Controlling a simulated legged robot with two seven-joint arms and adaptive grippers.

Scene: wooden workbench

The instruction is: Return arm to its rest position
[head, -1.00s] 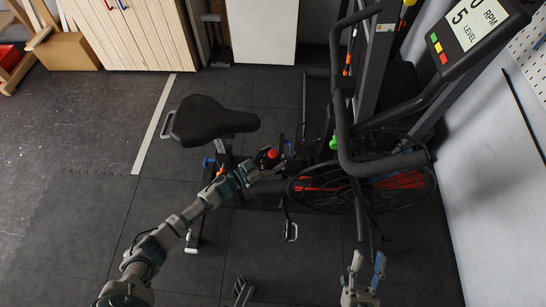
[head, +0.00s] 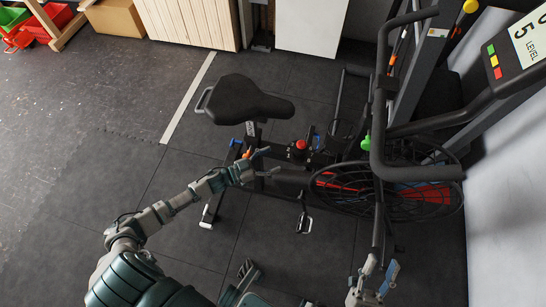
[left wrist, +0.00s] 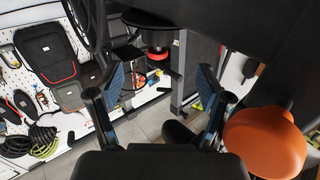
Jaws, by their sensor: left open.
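My left arm (head: 150,216) reaches up from the lower left in the head view. Its gripper (head: 268,162) is open and empty, beside the exercise bike's frame below the saddle (head: 245,100). In the left wrist view the two blue-padded fingers (left wrist: 163,98) stand apart with nothing between them. A red knob (head: 300,144) on the bike lies to the right of the gripper, apart from it. An orange knob (head: 247,155) is close to the gripper's left; a large orange rounded part (left wrist: 265,140) fills the wrist view's right side. My right gripper (head: 376,278) is at the lower right, fingers apart and empty.
The bike's handlebar (head: 375,130), green knob (head: 365,143) and wheel cage (head: 410,190) stand to the right. A pedal (head: 304,223) hangs below the left gripper. Dark floor (head: 70,150) at left is free. A wooden cabinet (head: 190,20) stands behind.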

